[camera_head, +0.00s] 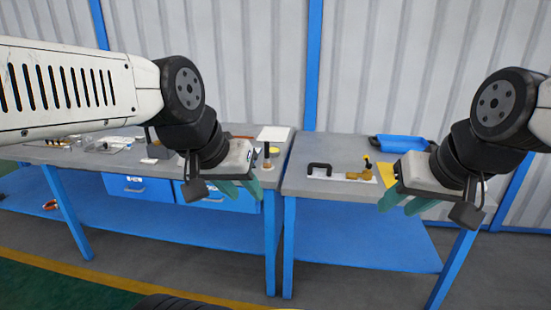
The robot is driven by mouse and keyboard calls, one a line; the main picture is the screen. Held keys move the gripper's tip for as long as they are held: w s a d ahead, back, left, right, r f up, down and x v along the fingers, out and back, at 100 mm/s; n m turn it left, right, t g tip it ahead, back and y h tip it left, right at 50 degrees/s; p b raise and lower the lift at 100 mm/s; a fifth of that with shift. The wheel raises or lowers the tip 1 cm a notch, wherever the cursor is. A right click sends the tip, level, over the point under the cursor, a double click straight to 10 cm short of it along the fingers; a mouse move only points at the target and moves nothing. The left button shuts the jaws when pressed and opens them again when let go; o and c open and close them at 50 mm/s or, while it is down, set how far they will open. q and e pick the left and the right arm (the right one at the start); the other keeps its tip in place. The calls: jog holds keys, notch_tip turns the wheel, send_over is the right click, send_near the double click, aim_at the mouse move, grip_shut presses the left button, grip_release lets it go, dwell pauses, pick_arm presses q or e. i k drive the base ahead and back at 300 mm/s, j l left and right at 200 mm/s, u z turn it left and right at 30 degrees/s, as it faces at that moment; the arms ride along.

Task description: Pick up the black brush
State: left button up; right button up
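I cannot tell for sure which item is the black brush. A black arch-shaped piece (319,168) lies on the right table, at its left part. A small upright item with a dark top (267,152) stands at the right end of the left table, and a small black-and-yellow item (368,162) is on the right table. My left gripper (240,189) has its teal fingers apart and empty, in front of the left table's right end. My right gripper (405,202) has its teal fingers apart and empty, in front of the right table. Neither touches any of these items.
The left table (40,154) holds several small items and a white sheet (273,133). The right table (300,187) holds a blue tray (400,143) at the back and a yellow piece (386,173) beside my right gripper. A narrow gap separates the tables. A corrugated wall stands behind.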

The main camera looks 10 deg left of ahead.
aim_at(267, 160)
jog(key=i+j, duration=0.1)
jog(key=i, duration=0.65)
jog(key=i+j, duration=0.1)
jog(key=i, duration=0.6)
jog(key=j+u, duration=0.05)
